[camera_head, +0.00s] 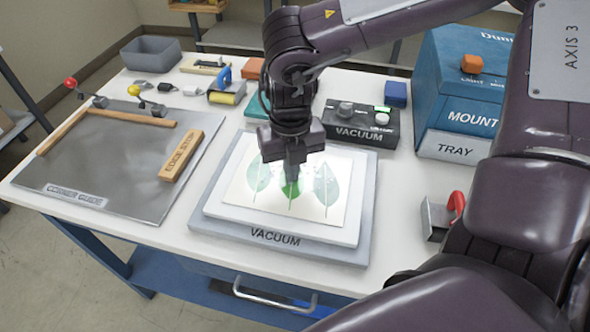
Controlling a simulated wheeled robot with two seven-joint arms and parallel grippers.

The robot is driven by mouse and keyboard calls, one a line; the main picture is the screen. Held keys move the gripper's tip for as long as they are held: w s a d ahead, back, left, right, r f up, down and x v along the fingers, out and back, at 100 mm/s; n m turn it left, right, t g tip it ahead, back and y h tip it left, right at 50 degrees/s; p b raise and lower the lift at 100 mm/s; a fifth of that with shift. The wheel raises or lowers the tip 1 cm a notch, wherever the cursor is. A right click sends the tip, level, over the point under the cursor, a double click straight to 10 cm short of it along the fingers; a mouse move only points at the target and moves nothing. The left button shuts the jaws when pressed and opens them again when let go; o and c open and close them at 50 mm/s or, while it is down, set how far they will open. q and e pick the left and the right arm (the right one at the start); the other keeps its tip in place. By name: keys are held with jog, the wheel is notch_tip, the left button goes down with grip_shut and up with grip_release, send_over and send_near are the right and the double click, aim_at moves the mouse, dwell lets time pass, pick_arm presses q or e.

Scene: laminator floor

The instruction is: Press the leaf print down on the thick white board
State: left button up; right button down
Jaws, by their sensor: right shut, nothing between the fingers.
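The leaf print (239,187), a pale sheet with several green leaves, lies on the thick white board (282,228). The board rests on the grey vacuum plate (325,252), marked VACUUM. My right gripper (290,179) is shut and empty. It points down over the middle leaf and hides part of it. Its tips are at or just above the print; I cannot tell if they touch. My left gripper is not in view.
A grey corner guide board (98,160) with a wooden edge stop (181,156) lies at left. The vacuum control box (358,125) stands behind the print. A blue mount tray box (463,85) is at right, with a red-handled tool (440,215) in front.

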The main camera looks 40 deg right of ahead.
jog(key=shift+r+p, duration=1.95)
jog(key=shift+r, duration=1.5)
jog(key=shift+f, duration=0.1)
